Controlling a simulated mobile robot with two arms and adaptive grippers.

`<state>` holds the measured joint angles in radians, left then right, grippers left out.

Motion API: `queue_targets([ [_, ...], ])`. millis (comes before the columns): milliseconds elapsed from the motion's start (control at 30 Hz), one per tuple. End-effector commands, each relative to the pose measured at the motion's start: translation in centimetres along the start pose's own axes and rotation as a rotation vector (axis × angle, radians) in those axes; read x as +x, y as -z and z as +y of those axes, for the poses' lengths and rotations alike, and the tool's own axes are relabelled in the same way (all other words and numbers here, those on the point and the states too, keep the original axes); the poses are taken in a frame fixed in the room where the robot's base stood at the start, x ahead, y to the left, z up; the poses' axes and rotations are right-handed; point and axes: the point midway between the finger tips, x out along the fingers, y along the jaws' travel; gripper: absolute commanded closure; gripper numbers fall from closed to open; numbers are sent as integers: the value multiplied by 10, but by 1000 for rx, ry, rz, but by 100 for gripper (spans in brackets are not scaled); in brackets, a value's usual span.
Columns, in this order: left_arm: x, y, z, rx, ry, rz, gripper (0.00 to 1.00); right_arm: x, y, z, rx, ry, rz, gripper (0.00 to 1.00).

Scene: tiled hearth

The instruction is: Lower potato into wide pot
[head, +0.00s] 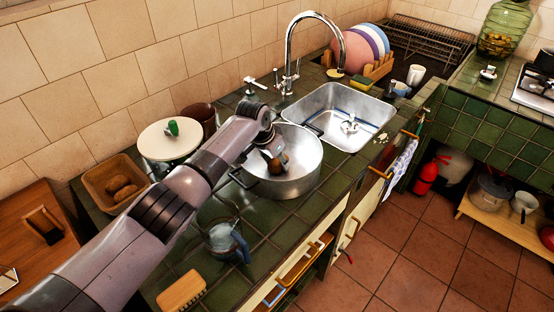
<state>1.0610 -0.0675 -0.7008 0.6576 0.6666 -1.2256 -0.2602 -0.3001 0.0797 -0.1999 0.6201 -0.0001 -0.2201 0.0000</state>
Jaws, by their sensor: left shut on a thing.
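The wide pot (302,183) is a grey metal pot with dark side handles, standing on the green tiled counter left of the sink. My left gripper (274,160) is over the inside of the pot, reaching in from the left. It is shut on a brown potato (276,167), which shows against the pot's inner wall. I cannot tell whether the potato touches the pot's floor. More potatoes (122,188) lie in a wooden box (97,178) at the left. My right gripper is not in view.
A metal sink (340,110) with a tall faucet (291,55) is right of the pot. A white round lid (168,138) with a green knob and a brown pot (199,116) stand behind my arm. A blue-grey jug (228,243) and a wooden brush (181,290) are in front.

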Motion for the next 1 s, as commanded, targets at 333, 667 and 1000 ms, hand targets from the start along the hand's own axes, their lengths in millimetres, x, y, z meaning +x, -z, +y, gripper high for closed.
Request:
queue_targets([
  [333, 2, -1, 0, 0, 0, 0, 89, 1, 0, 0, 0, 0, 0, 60],
  [667, 2, -1, 0, 0, 0, 0, 39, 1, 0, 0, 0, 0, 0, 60],
  [1000, 1, -1, 0, 0, 0, 0, 37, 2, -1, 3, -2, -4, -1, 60],
])
